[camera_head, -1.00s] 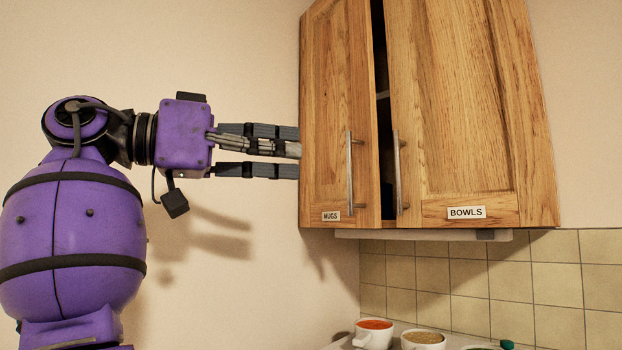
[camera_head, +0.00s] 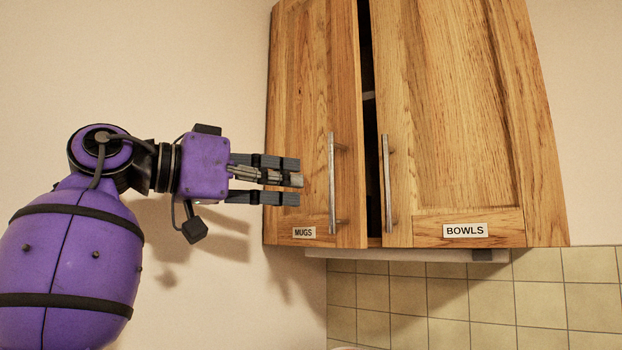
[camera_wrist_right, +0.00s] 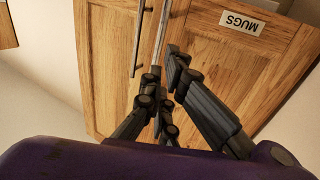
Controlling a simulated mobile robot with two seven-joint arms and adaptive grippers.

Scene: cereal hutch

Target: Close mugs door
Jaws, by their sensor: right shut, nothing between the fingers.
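The mugs door (camera_head: 310,100) is the narrow left wooden door, with a vertical metal bar handle (camera_head: 332,185) and a MUGS label (camera_head: 304,232). It stands slightly ajar, with a dark gap between it and the bowls door (camera_head: 450,110). My right gripper (camera_head: 297,180) is shut and empty. Its fingertips overlap the mugs door left of the handle in the head view; I cannot tell whether they touch it. In the right wrist view the fingers (camera_wrist_right: 163,76) point at the door, near the handle, with the MUGS label (camera_wrist_right: 241,22) upside down. My left gripper is out of view.
The bowls door has its own bar handle (camera_head: 387,185) and a BOWLS label (camera_head: 465,230). Beige tiles (camera_head: 450,305) cover the wall below the cabinet. The plain wall (camera_head: 190,60) left of the cabinet is free.

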